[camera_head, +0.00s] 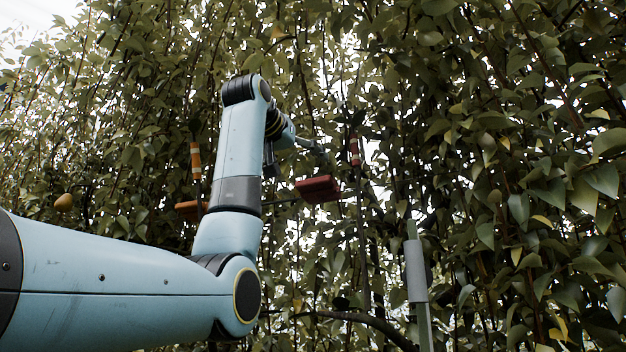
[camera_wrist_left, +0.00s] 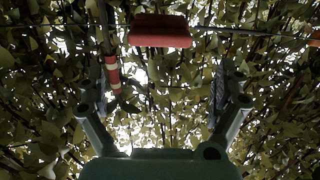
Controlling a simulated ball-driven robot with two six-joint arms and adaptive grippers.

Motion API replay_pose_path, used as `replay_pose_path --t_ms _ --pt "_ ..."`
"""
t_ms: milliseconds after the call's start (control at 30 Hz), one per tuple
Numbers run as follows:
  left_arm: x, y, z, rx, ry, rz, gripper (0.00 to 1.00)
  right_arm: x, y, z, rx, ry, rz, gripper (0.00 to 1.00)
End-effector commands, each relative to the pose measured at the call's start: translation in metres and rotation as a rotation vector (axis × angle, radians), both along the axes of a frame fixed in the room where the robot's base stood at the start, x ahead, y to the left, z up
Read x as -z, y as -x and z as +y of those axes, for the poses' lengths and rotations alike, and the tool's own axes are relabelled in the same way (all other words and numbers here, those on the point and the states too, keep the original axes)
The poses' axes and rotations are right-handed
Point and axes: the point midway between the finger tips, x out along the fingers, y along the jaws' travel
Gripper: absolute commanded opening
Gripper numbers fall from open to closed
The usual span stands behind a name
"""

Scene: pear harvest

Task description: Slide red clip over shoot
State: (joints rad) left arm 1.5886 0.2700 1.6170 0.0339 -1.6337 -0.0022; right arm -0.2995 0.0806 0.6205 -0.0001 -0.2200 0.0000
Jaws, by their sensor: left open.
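The red clip (camera_head: 318,189) is a block on a thin horizontal wire in the head view. It also shows at the top middle of the left wrist view (camera_wrist_left: 160,31). A thin upright shoot with a red-and-white banded mark (camera_head: 354,150) stands just right of the clip in the head view; the band shows left of the clip in the left wrist view (camera_wrist_left: 113,76). My left gripper (camera_head: 293,158) is open and empty, above and left of the clip in the head view. In the left wrist view its fingers (camera_wrist_left: 158,78) are spread wide, with the clip beyond them. My right gripper is not in view.
An orange clip (camera_head: 190,210) and an orange-and-white banded shoot (camera_head: 195,160) stand left of my arm. A pear (camera_head: 64,202) hangs at the far left. A grey sleeved post (camera_head: 416,270) stands at lower right. Dense leaves and branches surround everything.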

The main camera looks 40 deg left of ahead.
Motion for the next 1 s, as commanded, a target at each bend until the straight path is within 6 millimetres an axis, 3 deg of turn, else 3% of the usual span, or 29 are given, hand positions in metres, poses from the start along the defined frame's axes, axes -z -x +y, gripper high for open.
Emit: replay_pose_path --t_ms 200,433,833,1000 --pt "-0.004 -0.044 0.011 0.0 0.001 0.006 1.0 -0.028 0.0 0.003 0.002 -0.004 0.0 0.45" --pt "-0.002 -0.079 0.019 0.0 0.001 0.003 1.0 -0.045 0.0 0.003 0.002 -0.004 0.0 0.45" --pt "0.0 -0.089 0.022 0.0 0.0 0.0 1.0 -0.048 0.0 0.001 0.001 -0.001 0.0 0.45" --pt "0.0 -0.089 0.021 0.0 0.0 0.0 0.8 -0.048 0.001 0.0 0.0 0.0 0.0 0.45"
